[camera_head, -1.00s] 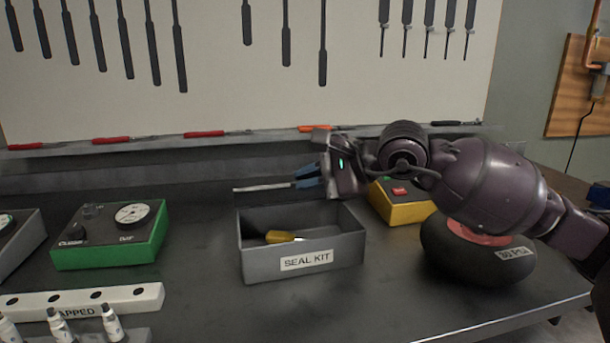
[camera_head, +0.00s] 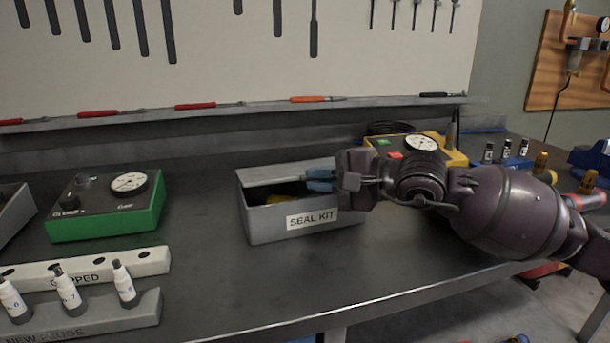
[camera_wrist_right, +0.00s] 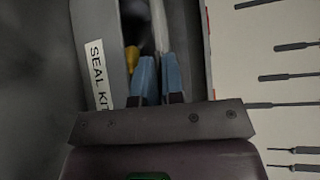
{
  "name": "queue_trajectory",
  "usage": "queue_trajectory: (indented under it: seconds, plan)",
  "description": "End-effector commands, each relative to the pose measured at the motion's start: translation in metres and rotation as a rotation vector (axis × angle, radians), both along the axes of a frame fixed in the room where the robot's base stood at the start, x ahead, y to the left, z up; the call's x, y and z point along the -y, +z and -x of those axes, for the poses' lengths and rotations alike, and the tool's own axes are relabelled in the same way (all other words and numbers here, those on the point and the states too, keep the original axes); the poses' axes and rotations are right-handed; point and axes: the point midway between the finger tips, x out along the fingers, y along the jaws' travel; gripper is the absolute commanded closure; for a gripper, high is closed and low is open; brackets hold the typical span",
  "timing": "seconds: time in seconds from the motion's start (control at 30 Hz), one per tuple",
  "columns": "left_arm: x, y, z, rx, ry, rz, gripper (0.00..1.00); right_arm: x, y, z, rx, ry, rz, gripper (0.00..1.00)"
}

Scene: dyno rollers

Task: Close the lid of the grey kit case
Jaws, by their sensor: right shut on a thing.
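The grey kit case (camera_head: 278,224), labelled SEAL KIT, stands on the dark bench. Its lid (camera_head: 276,174) slopes over the back of the case, partly closed, with a dark gap along the front. A yellow-handled item (camera_head: 276,198) shows inside through the gap. My right gripper (camera_head: 320,180), with blue fingertips, is at the right end of the lid's front edge, shut on it. In the right wrist view the blue fingertips (camera_wrist_right: 158,78) sit on either side of the lid's pale edge (camera_wrist_right: 158,28). My left gripper is not in view.
A green gauge box (camera_head: 105,207) stands to the left, with a white block (camera_head: 90,268) and several small bottles in front of it. A yellow gauge box (camera_head: 445,150) stands behind my right arm. The bench in front of the case is clear.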

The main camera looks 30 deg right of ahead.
Motion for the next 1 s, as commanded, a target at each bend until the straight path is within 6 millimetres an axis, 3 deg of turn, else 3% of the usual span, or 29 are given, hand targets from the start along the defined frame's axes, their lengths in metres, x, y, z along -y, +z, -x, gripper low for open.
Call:
queue_trajectory:
  seconds: [0.33, 1.0]
  plan:
    - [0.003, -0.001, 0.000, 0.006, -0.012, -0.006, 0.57, 0.003, -0.016, 0.003, 0.086, 0.001, 0.017, 1.00]
    - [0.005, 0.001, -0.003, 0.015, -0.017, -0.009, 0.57, 0.003, -0.019, 0.005, 0.124, -0.003, 0.029, 1.00]
